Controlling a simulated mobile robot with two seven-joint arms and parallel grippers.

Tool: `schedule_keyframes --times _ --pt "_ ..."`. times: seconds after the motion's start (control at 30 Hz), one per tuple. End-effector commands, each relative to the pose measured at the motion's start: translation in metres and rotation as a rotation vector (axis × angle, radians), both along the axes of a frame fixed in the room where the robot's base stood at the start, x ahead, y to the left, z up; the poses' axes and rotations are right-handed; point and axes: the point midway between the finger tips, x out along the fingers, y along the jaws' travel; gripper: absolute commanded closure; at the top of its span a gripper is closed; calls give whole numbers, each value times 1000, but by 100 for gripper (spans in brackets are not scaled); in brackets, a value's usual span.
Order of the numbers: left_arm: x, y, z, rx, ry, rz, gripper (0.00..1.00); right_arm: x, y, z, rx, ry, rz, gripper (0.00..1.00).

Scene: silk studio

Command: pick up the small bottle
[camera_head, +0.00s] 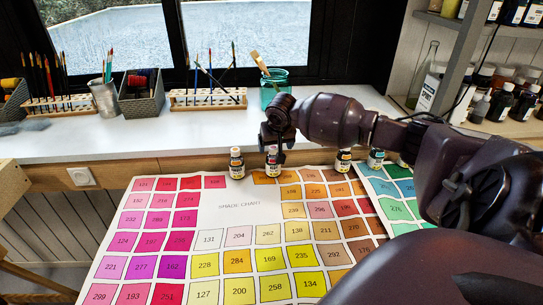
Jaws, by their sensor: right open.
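One small bottle (237,163) stands upright on the left, clear of my arm. A second small bottle (272,162) stands to its right, directly under my right gripper (276,143). The gripper points down at this bottle, and its fingers are close to the cap; I cannot tell if they touch it. More small bottles (343,160) and (375,159) stand further right, below my forearm. My right gripper is open. My left gripper is not in view.
On the white counter (130,135) behind stand brush racks (208,98), a metal cup (107,99), a dark basket (146,95) and a teal jar (273,85). Shelves with bottles (500,100) are at the right. A second chart (393,195) lies right.

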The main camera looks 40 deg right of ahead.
Motion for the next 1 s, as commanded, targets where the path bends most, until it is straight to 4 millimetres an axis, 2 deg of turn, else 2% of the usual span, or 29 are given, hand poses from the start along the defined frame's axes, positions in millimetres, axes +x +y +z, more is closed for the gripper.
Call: schedule_keyframes --times 0.13,0.4,0.7,1.0 --pt "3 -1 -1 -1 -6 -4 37 4 -1 -11 -1 2 1 17" --pt "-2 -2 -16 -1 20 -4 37 15 -5 -46 0 5 -1 17" --pt "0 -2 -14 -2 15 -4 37 17 -6 -46 0 -2 0 19" --pt "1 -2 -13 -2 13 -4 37 17 -6 -47 -1 -2 0 65"
